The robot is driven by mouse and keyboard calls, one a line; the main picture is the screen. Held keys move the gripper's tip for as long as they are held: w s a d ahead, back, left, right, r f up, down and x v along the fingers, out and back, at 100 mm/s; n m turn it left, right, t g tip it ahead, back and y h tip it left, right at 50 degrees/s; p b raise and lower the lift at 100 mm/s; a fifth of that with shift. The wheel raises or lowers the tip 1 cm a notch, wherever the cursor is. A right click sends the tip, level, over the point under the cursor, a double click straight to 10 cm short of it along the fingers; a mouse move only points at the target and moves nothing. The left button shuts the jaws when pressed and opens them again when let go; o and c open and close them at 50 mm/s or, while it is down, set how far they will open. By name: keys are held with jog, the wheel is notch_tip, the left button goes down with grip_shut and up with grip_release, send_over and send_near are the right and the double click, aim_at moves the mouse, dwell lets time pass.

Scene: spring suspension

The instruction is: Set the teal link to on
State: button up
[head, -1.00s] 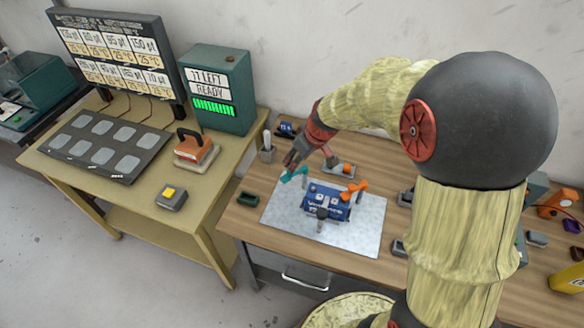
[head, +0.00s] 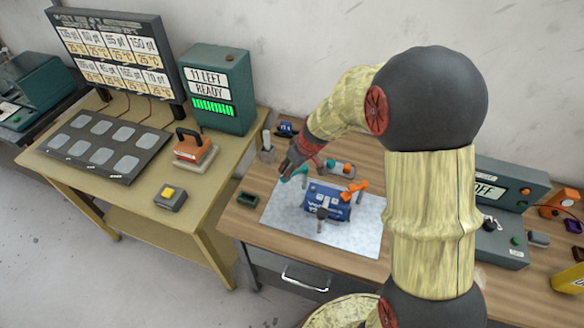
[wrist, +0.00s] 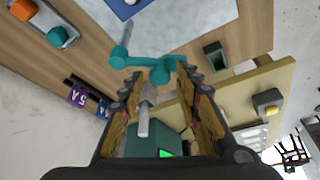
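The teal link (head: 298,172) stands at the left back of a blue box-like unit (head: 326,202), which sits on a pale mat (head: 365,237). An orange link (head: 354,190) is on the unit's right side. My gripper (head: 289,170) is at the teal link and partly covers it. In the wrist view my gripper (wrist: 157,78) has its fingers well apart. Any on marking is unreadable.
A grey tray with orange and teal pieces (head: 342,168) lies behind the unit. A small dark green bin (head: 247,199) sits at the left table edge. A green box reading READY (head: 216,90) stands on the left table. My arm hides part of the right side.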

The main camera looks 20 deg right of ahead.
grip_shut()
dwell(0.6)
